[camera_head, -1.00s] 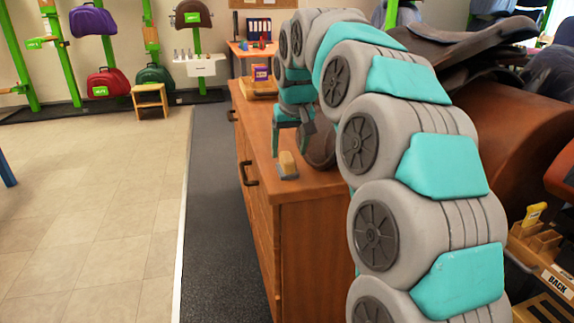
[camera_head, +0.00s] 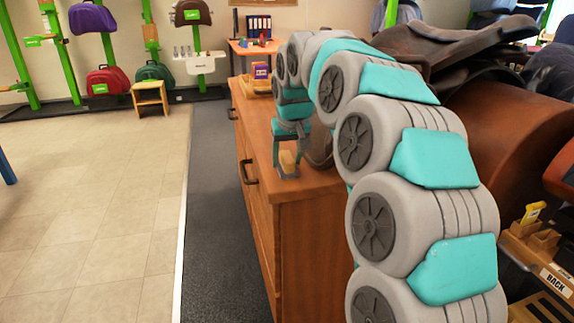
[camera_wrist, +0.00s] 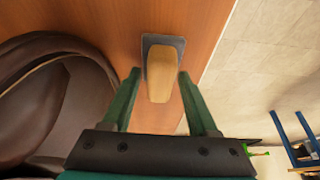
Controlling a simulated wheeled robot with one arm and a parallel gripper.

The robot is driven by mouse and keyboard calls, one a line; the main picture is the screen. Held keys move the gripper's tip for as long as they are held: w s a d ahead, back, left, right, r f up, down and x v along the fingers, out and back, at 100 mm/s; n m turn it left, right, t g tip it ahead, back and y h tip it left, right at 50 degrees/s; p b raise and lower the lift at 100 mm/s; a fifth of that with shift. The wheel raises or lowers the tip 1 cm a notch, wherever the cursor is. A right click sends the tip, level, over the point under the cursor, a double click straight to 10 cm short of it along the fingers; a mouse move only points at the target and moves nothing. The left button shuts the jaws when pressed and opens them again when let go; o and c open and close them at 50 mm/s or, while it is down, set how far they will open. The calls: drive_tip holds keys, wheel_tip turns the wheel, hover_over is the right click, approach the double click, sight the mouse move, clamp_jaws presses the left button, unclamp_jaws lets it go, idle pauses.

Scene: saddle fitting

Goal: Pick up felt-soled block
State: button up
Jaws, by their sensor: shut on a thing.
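The felt-soled block (camera_head: 288,160) stands near the front corner of the wooden cabinet top. It has a pale wooden body on a flat grey sole. In the wrist view the block (camera_wrist: 161,75) lies between the two green fingers, its wooden body toward me and the grey sole behind it. My gripper (camera_wrist: 160,73) is shut on the block, one finger at each side. In the head view my gripper (camera_head: 287,153) points down over it and partly covers it. I see no clear gap under the sole.
The wooden cabinet (camera_head: 310,240) ends close to the block, with pale floor (camera_wrist: 262,65) beyond its edge. A brown leather thing (camera_wrist: 45,110) lies left in the wrist view. A block with a purple part (camera_head: 261,71) sits on a stand at the cabinet's far end.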

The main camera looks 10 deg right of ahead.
sight(286, 153)
drive_tip(key=shift+c, duration=1.2)
drive_tip(key=shift+r, duration=0.15)
drive_tip(key=shift+r, duration=1.65)
drive_tip(key=s+r+b, duration=0.1)
drive_tip(key=s+b, duration=0.1)
drive_tip(key=s, duration=1.4)
drive_tip(key=shift+r+b, duration=0.2)
drive_tip(key=shift+b, duration=0.1)
